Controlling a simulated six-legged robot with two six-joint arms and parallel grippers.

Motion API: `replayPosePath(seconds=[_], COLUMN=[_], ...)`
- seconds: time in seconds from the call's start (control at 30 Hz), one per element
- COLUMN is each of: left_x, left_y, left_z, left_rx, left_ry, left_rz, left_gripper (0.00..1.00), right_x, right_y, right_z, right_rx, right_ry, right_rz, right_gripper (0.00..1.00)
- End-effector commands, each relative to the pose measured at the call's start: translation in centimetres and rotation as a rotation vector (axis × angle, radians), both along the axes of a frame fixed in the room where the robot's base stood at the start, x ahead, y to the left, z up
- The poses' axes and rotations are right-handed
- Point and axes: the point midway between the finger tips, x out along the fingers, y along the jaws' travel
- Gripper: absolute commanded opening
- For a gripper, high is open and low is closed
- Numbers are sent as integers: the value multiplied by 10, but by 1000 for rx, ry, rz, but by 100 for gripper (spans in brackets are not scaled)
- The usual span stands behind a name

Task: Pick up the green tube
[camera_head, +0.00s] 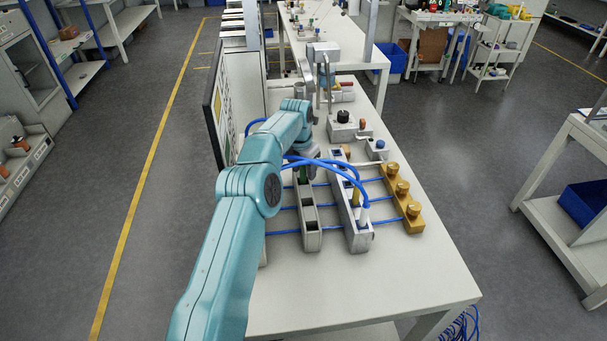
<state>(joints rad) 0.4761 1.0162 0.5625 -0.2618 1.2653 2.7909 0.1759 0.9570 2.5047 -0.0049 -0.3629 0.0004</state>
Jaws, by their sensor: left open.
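The green tube (303,176) shows only as a small green patch at the far end of a grey slotted rack (311,238) on the bench. My teal left arm comes in from the lower left and bends down over that far end. My left gripper (306,167) is open, right at the green tube and partly hiding it. I cannot tell whether the fingers touch the tube. My right gripper is not in view.
A second grey rack (360,240) stands to the right, with blue cables arching from it. A brass-coloured block (413,222) is farther right. The near bench top (370,290) is clear.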

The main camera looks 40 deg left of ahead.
Motion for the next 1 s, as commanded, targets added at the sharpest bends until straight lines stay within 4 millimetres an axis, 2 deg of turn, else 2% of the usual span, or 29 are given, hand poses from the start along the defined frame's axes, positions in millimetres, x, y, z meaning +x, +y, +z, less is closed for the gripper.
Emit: replayPosePath(seconds=[0.1, 0.3, 0.37, 0.4, 0.47, 0.8, 1.0], left_x=[1, 1, 1, 1, 1, 1, -2], left_y=[0, 0, 0, 0, 0, 0, 4], left_z=[-8, -10, -10, -10, -10, -9, 0], left_rx=[0, 1, 0, 0, 0, 0, 0], left_ry=[-1, -1, -1, -1, -1, 0, -1], left_rz=[1, 1, 1, 1, 1, 1, 0], left_gripper=[50, 50, 34, 21, 2, 0, 0], right_x=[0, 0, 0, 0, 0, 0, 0], right_y=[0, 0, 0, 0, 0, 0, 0], right_z=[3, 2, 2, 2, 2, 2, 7], right_rx=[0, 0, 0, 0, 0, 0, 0], right_ry=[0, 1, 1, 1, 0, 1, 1], right_rz=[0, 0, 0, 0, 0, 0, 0], right_gripper=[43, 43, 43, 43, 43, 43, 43])
